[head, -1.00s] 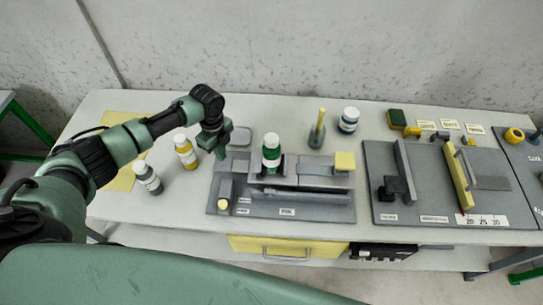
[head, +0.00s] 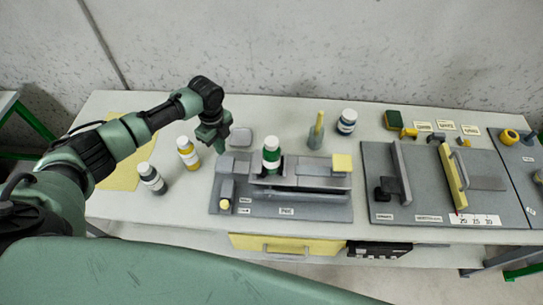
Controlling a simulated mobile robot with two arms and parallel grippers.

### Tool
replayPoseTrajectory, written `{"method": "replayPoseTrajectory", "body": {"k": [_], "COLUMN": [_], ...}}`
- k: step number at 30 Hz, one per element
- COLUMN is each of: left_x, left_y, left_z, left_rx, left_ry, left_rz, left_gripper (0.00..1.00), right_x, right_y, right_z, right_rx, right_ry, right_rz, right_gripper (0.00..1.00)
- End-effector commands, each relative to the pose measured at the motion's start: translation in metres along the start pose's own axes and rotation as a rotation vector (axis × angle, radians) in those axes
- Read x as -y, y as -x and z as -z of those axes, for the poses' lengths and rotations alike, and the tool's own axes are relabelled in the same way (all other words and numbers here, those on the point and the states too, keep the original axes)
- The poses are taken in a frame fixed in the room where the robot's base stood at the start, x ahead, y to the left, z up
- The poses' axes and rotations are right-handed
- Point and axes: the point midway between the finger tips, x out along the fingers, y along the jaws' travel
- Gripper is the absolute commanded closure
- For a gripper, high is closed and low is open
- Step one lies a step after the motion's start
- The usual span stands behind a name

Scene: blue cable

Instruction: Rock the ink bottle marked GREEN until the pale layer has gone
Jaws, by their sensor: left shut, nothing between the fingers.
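The green ink bottle (head: 271,155), with a white cap, stands in the holder of the grey rocking fixture (head: 330,211) in the middle of the bench. Its lower part is hidden by the holder, and its label is too small to read. No separate pale layer can be made out at this size. My left gripper (head: 220,148) points down, shut and empty, to the left of the bottle near the fixture's back left corner. It is apart from the bottle. My right gripper does not show.
A yellow bottle (head: 188,153) and a dark grey bottle (head: 151,178) stand left of the fixture. A blue-banded bottle (head: 347,122) and a yellow-handled tool (head: 317,130) stand behind it. A grey board (head: 400,208) with a yellow bar lies right.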

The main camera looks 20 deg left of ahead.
Motion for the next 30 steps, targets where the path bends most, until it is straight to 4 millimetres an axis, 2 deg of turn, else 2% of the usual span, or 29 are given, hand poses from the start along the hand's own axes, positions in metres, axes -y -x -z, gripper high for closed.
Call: {"method": "replayPoseTrajectory", "body": {"k": [21, 30], "left_x": [0.000, 0.000], "left_y": [0.044, 0.053], "left_z": [0.000, 0.000], "left_rx": [0.000, 0.000], "left_ry": [0.001, 0.000], "left_rz": [0.001, 0.000], "left_gripper": [1.00, 1.00], "right_x": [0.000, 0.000], "right_y": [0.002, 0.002], "right_z": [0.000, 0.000], "right_rx": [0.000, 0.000], "right_ry": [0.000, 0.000], "right_rz": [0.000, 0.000], "right_gripper": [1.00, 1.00]}}
